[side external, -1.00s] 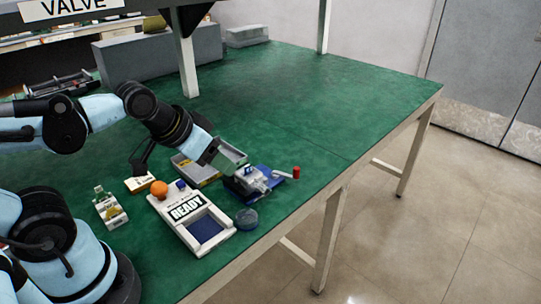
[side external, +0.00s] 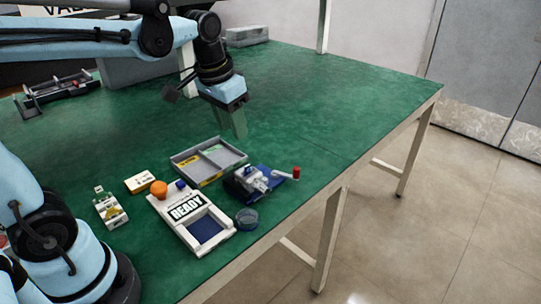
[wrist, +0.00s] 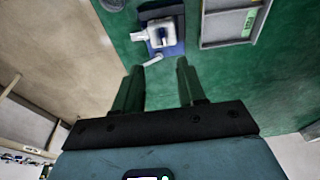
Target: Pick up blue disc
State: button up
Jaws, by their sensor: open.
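A round, low blue-grey disc (side external: 246,218) lies near the table's front edge in the side view, right of the READY unit. It looks like a shallow dish or clear-sided disc, and I cannot tell which. A rounded dark piece at the top edge of the wrist view (wrist: 113,3) may be the same disc, mostly cut off. My gripper (side external: 238,132) is raised above the table, beyond the grey tray and well away from the disc. In the wrist view its two green-looking fingers (wrist: 160,68) are apart with nothing between them.
A pump device (side external: 254,180) with a red-tipped handle sits on a blue base, behind the disc. The white READY unit (side external: 181,235) carries an orange ball (side external: 159,188). A grey divided tray (side external: 236,151) stands behind. The table's right side is clear.

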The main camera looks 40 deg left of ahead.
jog(key=w+g, duration=0.1)
jog(key=w, duration=0.1)
send_over(248, 166)
jog(key=s, duration=0.2)
notch_tip(248, 166, down, 7)
jog(key=shift+w+f, duration=0.25)
jog(key=shift+f, duration=0.55)
jog(key=shift+w+f, duration=0.3)
jog(key=shift+f, duration=0.45)
jog(key=shift+w+f, duration=0.25)
jog(key=shift+f, duration=0.55)
grip_shut()
